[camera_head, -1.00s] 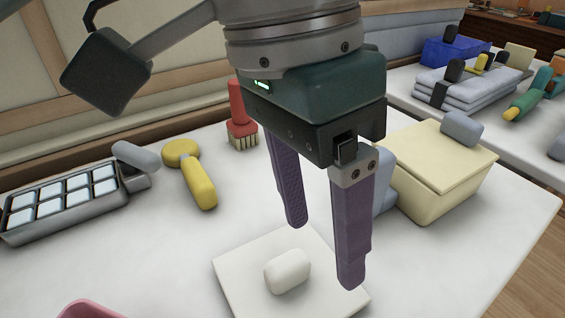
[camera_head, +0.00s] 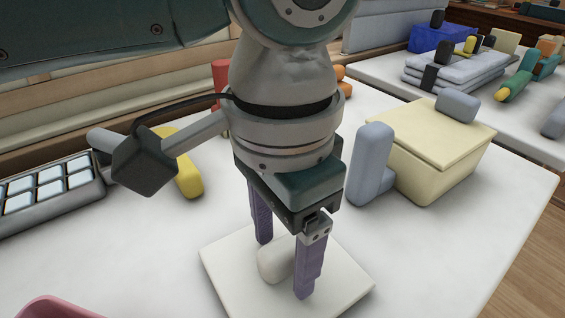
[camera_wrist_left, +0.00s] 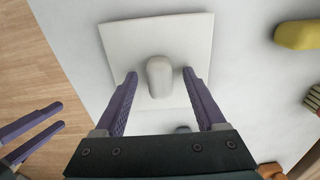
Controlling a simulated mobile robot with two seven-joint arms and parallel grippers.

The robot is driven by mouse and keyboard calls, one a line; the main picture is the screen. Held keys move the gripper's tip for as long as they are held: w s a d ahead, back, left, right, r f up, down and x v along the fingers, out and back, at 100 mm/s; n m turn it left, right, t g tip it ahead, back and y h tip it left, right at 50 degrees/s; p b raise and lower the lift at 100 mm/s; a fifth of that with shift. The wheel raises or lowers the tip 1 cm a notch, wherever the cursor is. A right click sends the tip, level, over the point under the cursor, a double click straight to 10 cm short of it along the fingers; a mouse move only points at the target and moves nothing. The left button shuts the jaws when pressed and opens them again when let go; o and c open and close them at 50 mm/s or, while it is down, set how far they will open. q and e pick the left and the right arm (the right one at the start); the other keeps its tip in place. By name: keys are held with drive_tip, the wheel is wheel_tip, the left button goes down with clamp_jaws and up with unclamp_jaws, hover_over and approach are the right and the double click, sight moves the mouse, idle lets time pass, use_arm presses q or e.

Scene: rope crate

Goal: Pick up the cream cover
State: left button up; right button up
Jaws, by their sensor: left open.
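The cream cover (camera_head: 345,275) is a flat, off-white square plate with a rounded knob (camera_head: 272,264) in its middle, lying on the white table. It also shows in the left wrist view (camera_wrist_left: 120,40). My left gripper (camera_head: 283,268) is open and points down, its purple fingers on either side of the knob. In the left wrist view (camera_wrist_left: 160,73) the knob lies between the fingertips, with a gap on each side. Another purple-fingered gripper, my right one (camera_wrist_left: 61,115), shows at the left edge of that view, its fingers apart and empty.
A cream box (camera_head: 430,180) with a grey-knobbed lid stands at the right, beside a grey-blue block (camera_head: 368,165). A yellow tool (camera_head: 188,178) and a tray of pale squares (camera_head: 45,195) are at the left. A pink rim (camera_head: 55,306) shows at the lower left.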

use_arm(q)
clamp_jaws()
idle(0.6)
